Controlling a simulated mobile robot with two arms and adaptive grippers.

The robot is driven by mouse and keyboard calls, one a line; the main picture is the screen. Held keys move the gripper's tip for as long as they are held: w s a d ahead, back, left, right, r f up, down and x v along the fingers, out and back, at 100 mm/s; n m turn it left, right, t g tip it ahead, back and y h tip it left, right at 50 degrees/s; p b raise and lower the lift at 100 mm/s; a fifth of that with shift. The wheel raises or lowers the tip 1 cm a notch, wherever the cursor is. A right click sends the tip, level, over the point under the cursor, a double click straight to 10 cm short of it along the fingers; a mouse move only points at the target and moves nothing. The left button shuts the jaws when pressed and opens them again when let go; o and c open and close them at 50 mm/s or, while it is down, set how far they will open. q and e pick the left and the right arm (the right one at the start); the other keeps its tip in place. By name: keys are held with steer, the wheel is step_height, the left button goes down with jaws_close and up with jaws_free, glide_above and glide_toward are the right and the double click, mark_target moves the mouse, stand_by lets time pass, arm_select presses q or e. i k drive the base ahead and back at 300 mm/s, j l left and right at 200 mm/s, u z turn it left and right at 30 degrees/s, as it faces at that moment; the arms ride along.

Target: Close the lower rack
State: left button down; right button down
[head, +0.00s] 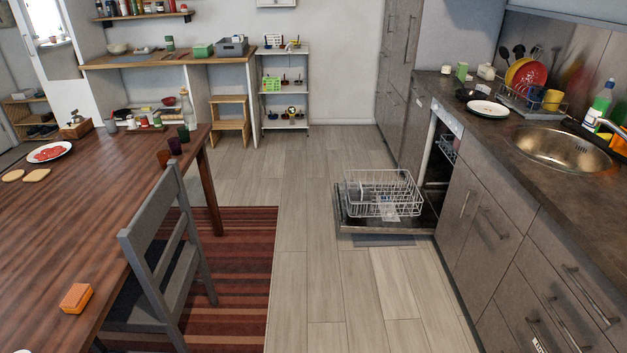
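The dishwasher (448,118) is built into the counter row on the right. Its door (350,223) is folded down flat, low above the floor. The white wire lower rack (411,199) is pulled out over the open door. A few greyish items sit in the left part of the rack, too small to tell apart. The upper rack (447,148) shows partly inside the dishwasher. Neither of my grippers is in view.
Clear wooden floor (308,270) lies in front and to the left of the door. A grey chair (165,250) and a dark wooden table (95,200) stand on the left. Closed drawers and the counter with the sink (555,148) run along the right.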

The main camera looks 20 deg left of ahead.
mark_target(410, 214)
steer(key=i+j, duration=0.5)
steer(key=i, duration=0.15)
steer(key=i+j, duration=0.55)
steer(key=i+j+z, duration=0.1)
steer(key=i, duration=0.3)
steer(key=i+j+z, duration=0.1)
steer(key=i, duration=0.3)
steer(key=i+j+z, duration=0.1)
steer(key=i+j, duration=0.2)
steer(key=i, duration=0.05)
